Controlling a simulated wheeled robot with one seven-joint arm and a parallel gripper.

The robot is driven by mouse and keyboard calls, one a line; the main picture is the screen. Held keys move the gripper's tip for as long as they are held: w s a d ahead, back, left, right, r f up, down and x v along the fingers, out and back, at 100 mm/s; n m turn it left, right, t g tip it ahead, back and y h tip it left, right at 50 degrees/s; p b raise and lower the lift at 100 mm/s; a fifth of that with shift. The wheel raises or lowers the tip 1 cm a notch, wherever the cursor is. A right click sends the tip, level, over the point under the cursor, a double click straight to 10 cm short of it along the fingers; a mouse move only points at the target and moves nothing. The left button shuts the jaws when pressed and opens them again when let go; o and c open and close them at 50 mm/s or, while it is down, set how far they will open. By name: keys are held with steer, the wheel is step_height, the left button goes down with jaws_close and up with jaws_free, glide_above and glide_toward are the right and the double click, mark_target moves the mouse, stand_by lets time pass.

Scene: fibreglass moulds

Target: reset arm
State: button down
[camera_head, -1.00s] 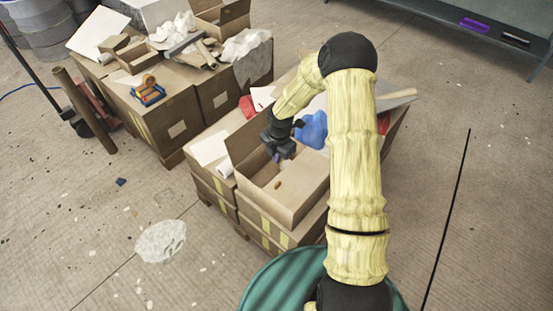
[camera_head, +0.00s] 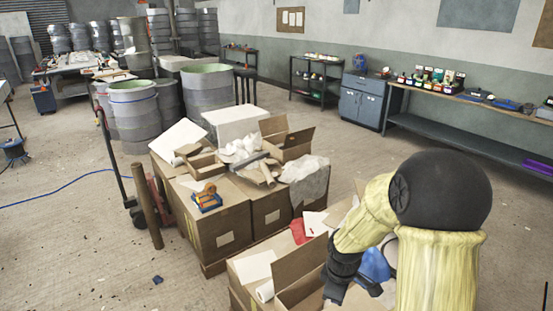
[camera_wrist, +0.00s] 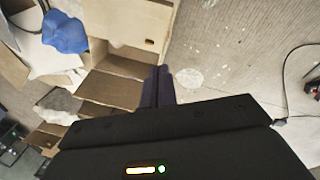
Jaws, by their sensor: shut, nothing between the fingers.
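My gripper (camera_head: 334,291) hangs at the bottom of the head view, in front of an open cardboard box (camera_head: 298,262). Its lower end is near the picture's edge. In the wrist view my gripper's dark fingers (camera_wrist: 158,82) are together, with nothing between them. The open box (camera_wrist: 125,62) lies behind and left of the fingers there. My arm is bent, with its yellow-covered links and black elbow at the lower right of the head view.
A blue crumpled item (camera_head: 374,264) lies beside my forearm; it also shows in the wrist view (camera_wrist: 65,32). Stacked cartons (camera_head: 222,228) hold plaster pieces and tools. A brown post (camera_head: 149,215) stands left. Floor at the lower left is mostly clear.

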steer(key=s+r+m+t, duration=0.1)
steer(key=s+r+m, duration=0.6)
steer(key=s+m, duration=0.4)
steer(key=shift+s+m, duration=0.3)
steer(key=shift+m, duration=0.4)
steer(key=shift+w+a, duration=0.1)
steer(key=shift+a, duration=0.05)
